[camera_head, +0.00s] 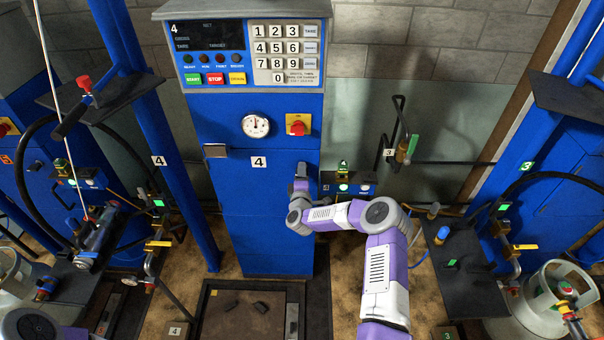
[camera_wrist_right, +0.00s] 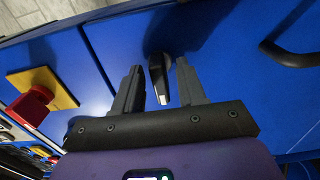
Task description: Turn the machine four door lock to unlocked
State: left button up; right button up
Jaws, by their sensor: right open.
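The machine four cabinet (camera_head: 258,205) is blue and carries a white 4 label. Its door lock (camera_wrist_right: 158,72) shows in the right wrist view as a small black knob with a pale tip on the blue door. My right gripper (camera_wrist_right: 157,66) is open, with one finger on each side of the lock. Gaps show between the knob and both fingers, so it is not gripped. In the head view my right gripper (camera_head: 300,178) is at the right part of the cabinet front and hides the lock.
A red knob on a yellow plate (camera_head: 298,124) sits above the gripper, beside a round gauge (camera_head: 255,126). A black door handle (camera_wrist_right: 290,54) shows in the wrist view. Blue posts and hoses stand on both sides.

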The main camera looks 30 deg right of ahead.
jog(key=shift+w+d, duration=0.15)
jog(key=shift+w, duration=0.05)
grip_shut()
dwell(0.3)
